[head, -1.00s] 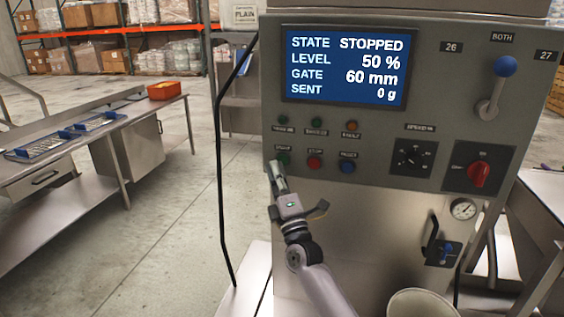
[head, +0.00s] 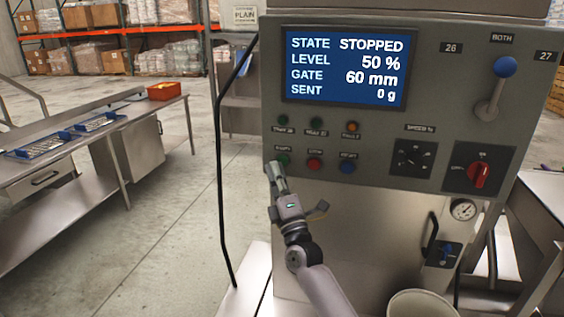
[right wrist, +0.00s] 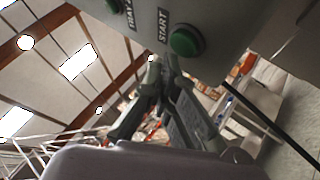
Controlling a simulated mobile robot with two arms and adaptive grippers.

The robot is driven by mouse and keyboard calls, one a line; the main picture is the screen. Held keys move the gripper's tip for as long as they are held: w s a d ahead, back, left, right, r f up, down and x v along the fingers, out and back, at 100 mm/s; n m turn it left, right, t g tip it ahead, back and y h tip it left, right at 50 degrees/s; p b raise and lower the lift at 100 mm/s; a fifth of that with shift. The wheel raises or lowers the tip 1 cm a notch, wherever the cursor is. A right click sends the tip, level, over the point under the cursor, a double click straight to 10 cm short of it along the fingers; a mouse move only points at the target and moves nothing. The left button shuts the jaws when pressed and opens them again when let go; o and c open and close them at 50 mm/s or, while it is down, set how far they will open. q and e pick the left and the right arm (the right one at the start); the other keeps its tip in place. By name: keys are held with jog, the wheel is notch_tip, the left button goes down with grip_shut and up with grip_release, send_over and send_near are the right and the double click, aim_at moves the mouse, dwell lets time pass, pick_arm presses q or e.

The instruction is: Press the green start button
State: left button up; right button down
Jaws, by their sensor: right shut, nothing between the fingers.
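The green start button (head: 283,159) is at the left of the lower button row on the grey control panel (head: 380,118). In the right wrist view the green button (right wrist: 186,40) stands out from the panel beside a START label. My right gripper (head: 273,165) is shut and empty, with its fingertips just below and left of the button. In the right wrist view its fingertips (right wrist: 163,62) are close to the button; I cannot tell whether they touch the panel. The screen (head: 345,66) reads STOPPED, level 50 %, gate 60 mm, sent 0 g. My left gripper is not in view.
A red button (head: 315,164) and a blue button (head: 347,166) sit right of the green one. Indicator lamps are above them. A red rotary switch (head: 479,175) is at the right. A black cable (head: 220,170) hangs left of the panel. A bench (head: 160,118) stands at left.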

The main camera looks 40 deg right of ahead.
jog(key=shift+w+d, duration=0.3)
jog(key=shift+d, duration=0.05)
jog(key=shift+w+d, duration=0.25)
jog(key=shift+d, duration=0.05)
dwell(0.9)
dwell(0.4)
jog(key=shift+s+a+p, duration=0.6)
jog(key=shift+a+p, duration=0.05)
jog(key=shift+p, duration=0.05)
